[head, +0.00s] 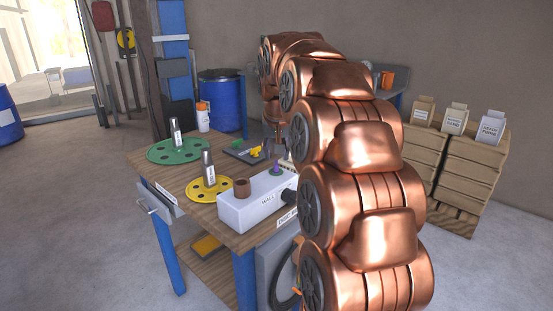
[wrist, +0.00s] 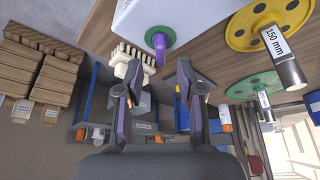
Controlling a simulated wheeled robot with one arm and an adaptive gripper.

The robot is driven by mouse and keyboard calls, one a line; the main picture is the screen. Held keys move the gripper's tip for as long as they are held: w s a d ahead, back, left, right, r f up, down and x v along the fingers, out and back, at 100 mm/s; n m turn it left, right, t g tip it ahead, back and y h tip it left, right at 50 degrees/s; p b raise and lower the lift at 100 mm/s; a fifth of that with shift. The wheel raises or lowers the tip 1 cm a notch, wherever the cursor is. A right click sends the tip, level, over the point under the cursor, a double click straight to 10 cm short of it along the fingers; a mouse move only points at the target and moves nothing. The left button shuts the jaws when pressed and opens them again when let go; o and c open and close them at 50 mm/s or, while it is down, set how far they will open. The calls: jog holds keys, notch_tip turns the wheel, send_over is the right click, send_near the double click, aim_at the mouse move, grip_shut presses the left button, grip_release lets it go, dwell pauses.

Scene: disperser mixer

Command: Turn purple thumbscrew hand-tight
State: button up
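The purple thumbscrew (head: 275,169) stands up from the top of a white block (head: 245,208) marked "WALL" on the workbench. In the wrist view, which shows the scene upside down, the purple thumbscrew (wrist: 160,45) juts from the white block (wrist: 145,18). It has a bent purple tip and a green base. My gripper (wrist: 158,68) is open and empty. Its two fingertips lie to either side of the thumbscrew's line in that picture, apart from it. In the head view my copper arm hides much of the bench's right side, and the fingers are not clearly visible.
A yellow disc (head: 210,190) and a green disc (head: 179,151) with upright shafts lie on the bench.

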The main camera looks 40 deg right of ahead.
jog(key=v, duration=0.8)
jog(key=shift+s+r, duration=0.15)
jog(key=shift+r, duration=0.1)
jog(key=shift+a, duration=0.1)
jog(key=s+a+f+n+g+y, duration=0.2)
jog(key=s+a+f+n+g, duration=0.15)
jog(key=s+a+f, duration=1.1)
jog(key=s+a+f+n+g, duration=0.1)
jog(key=s+a+f, duration=0.25)
jog(key=s, duration=0.35)
jog(key=s+a+f+n+g, duration=0.1)
jog(key=s+a+f, duration=0.1)
jog(key=s+f, duration=0.3)
jog(key=s+a+f+n+g, duration=0.1)
jog(key=s+a+f, duration=0.15)
jog(key=s, duration=0.55)
jog(key=s+p+v, duration=0.2)
jog(key=p+v, duration=0.6)
jog(key=s+r+p+v, duration=0.1)
jog(key=s+p+v, duration=0.1)
jog(key=p+v, duration=0.6)
jog(key=shift+w+d+r+t, duration=0.2)
jog(key=shift+w+d+t, duration=0.25)
jog(key=shift+w, duration=0.2)
